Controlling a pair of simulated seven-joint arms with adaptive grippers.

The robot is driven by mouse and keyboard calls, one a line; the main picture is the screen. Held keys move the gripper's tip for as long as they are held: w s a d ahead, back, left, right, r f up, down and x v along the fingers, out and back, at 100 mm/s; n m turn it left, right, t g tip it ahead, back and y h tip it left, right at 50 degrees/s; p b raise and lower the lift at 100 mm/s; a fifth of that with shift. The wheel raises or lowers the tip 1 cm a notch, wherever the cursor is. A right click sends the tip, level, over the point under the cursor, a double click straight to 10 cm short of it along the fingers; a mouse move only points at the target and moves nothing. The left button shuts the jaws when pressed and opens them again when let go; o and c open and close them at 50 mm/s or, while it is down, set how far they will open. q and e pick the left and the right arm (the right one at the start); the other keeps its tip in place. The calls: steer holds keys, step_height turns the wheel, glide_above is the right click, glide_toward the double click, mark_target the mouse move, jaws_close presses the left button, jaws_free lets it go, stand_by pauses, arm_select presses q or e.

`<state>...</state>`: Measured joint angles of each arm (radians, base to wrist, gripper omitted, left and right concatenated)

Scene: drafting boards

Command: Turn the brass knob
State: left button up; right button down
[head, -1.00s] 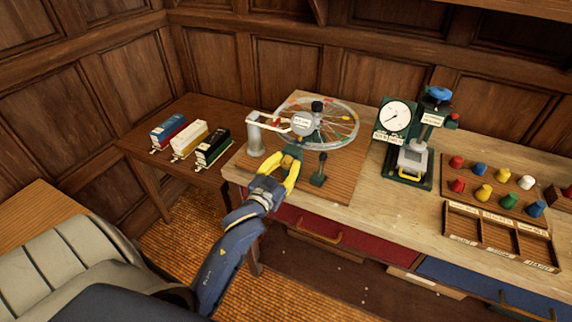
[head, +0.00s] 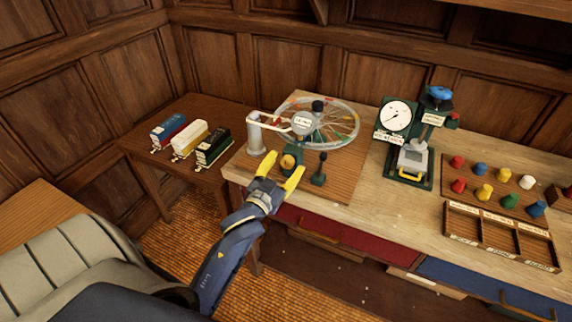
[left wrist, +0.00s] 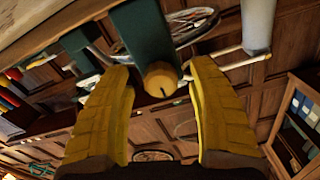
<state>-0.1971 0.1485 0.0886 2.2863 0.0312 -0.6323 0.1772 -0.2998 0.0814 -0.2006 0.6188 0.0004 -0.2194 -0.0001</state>
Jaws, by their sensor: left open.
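The brass knob (head: 289,161) is a round, yellowish knob on a dark green block, on the wooden board (head: 345,185) at the left end of the workbench. In the left wrist view the knob (left wrist: 161,79) has a dark line on its face and lies beyond and between my fingertips. My left gripper (head: 280,172) has yellow fingers, spread wide and empty, just in front of the knob. In the left wrist view its fingers (left wrist: 162,72) stand to either side of the knob, apart from it. My right gripper is not in view.
A spoked wheel (head: 345,112) and a grey post (head: 255,136) stand behind the knob. A small dark lever (head: 320,168) is close on its right. A dial gauge (head: 397,116), several coloured pegs (head: 483,193) and a compartment tray (head: 498,233) are further right.

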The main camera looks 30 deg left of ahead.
arm_select(q)
steer(key=s+d, duration=0.1)
steer(key=s, duration=1)
steer(key=shift+d, duration=0.2)
step_height(320, 180, down, 32)
steer(key=s+d+g+h, duration=0.1)
steer(key=d+g, duration=0.1)
steer(key=g, duration=0.3)
steer(key=s+d+f+g, duration=0.1)
steer(key=s+f+g, duration=0.1)
steer(key=s+f, duration=0.5)
steer(key=s+d+f+g, duration=0.1)
steer(key=s+f+g, duration=0.1)
steer(key=f, duration=1)
steer(key=s+d+f+m+g, duration=0.1)
steer(key=s+f+g, duration=0.2)
steer(key=s+f, duration=0.6)
steer(key=s+d+f+m+g+h, duration=0.1)
steer(key=s+f+g, duration=0.3)
steer(key=s+f, duration=0.6)
steer(key=shift+s+f, duration=0.15)
steer(key=shift+s, duration=4.15)
